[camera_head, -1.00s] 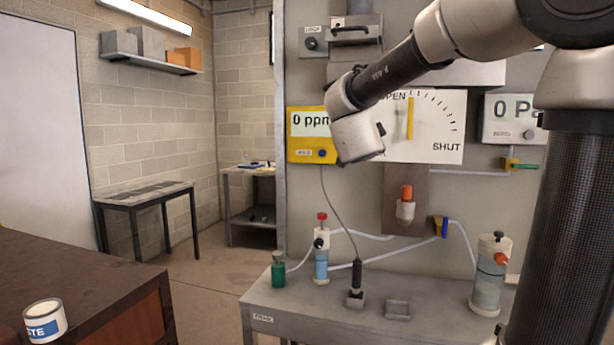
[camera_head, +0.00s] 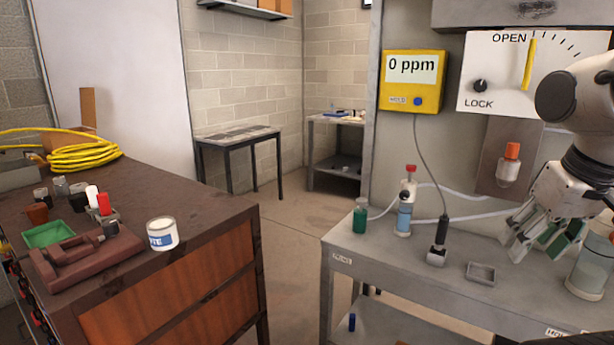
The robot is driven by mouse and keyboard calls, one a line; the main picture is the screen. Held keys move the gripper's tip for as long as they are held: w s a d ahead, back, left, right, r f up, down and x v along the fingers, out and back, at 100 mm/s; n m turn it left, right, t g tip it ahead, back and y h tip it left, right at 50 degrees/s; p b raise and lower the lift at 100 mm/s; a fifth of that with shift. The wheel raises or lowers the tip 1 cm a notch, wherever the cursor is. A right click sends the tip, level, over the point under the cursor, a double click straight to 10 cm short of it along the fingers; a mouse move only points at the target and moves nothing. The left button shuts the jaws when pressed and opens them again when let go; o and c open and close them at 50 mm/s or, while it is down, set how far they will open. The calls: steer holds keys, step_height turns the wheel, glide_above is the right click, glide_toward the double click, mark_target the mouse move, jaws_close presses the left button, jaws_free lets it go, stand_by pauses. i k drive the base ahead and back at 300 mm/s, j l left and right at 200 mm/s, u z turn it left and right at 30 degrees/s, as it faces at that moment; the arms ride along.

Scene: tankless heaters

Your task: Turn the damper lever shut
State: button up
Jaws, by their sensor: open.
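The damper lever (camera_head: 528,65) is a yellow bar on a white dial plate (camera_head: 495,62) on the wall panel at the upper right. It stands nearly upright, close to the word OPEN. A black LOCK knob (camera_head: 480,86) sits at the plate's lower left. The right part of the dial, where SHUT was printed, is hidden behind my arm or cut off. My gripper (camera_head: 543,242) hangs below the dial at the right, fingers pointing down in front of the grey bench. It is open and apart from the lever, with nothing visibly held.
The grey bench (camera_head: 400,275) carries a green bottle (camera_head: 360,217), a blue-filled cylinder (camera_head: 404,205), a black probe (camera_head: 441,238) and a small tray (camera_head: 481,272). A yellow ppm meter (camera_head: 412,82) hangs left of the dial. A cluttered brown workbench (camera_head: 190,228) stands left; floor lies between.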

mark_target(532, 47)
steer(key=z, duration=0.75)
